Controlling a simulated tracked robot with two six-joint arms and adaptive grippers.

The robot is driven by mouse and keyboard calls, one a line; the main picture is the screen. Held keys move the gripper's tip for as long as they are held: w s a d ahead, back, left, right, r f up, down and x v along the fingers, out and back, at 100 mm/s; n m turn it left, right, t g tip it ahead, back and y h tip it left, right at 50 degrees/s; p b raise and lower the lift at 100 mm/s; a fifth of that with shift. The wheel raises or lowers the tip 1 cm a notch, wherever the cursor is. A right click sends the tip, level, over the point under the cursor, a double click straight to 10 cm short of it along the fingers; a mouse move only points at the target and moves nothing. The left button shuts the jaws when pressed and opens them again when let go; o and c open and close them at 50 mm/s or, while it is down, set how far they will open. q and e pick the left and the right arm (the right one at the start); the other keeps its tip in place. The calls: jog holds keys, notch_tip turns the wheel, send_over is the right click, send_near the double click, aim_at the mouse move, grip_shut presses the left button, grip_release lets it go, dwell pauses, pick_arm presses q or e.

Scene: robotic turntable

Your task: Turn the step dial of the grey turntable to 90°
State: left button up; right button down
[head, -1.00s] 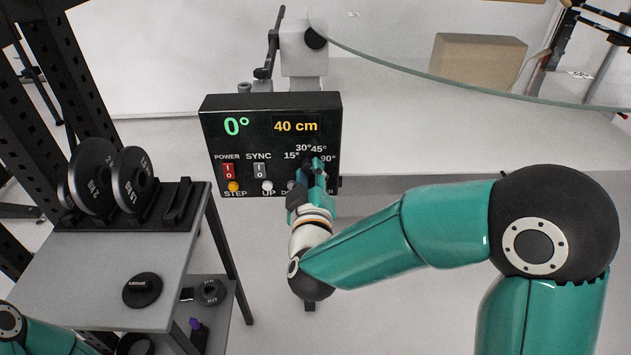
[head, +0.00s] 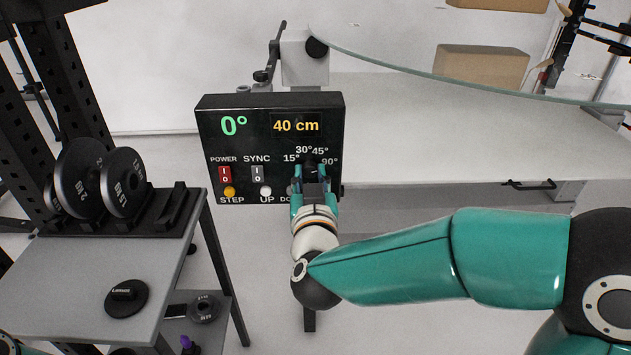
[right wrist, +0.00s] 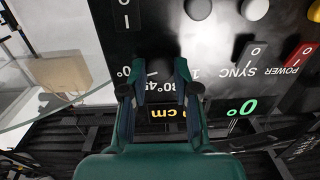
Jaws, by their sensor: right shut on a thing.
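The black control panel (head: 268,145) shows a green 0° and an orange 40 cm on its displays. Angle marks 15°, 30°, 45° and 90° arc around the dark step dial (right wrist: 160,72) at the panel's right side. My right gripper (head: 311,176) is at the dial, its two fingers on either side of it. In the right wrist view the gripper (right wrist: 160,84) is shut on the dial. The fingers hide much of the dial, and I cannot tell which mark it points to. My left gripper is out of view.
On the panel are a red power switch (head: 225,174), a grey sync switch (head: 257,174), a yellow button (head: 229,191) and a white button (head: 265,190). A glass disc edge (head: 450,82) curves behind right. A side table (head: 70,285) with black weight plates (head: 123,183) stands left.

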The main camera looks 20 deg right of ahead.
jog(key=shift+f, duration=0.1)
dwell(0.3)
jog(key=c, duration=0.9)
grip_release()
jog(key=shift+o, duration=0.2)
jog(key=v, duration=1.2)
jog(key=shift+f, duration=0.1)
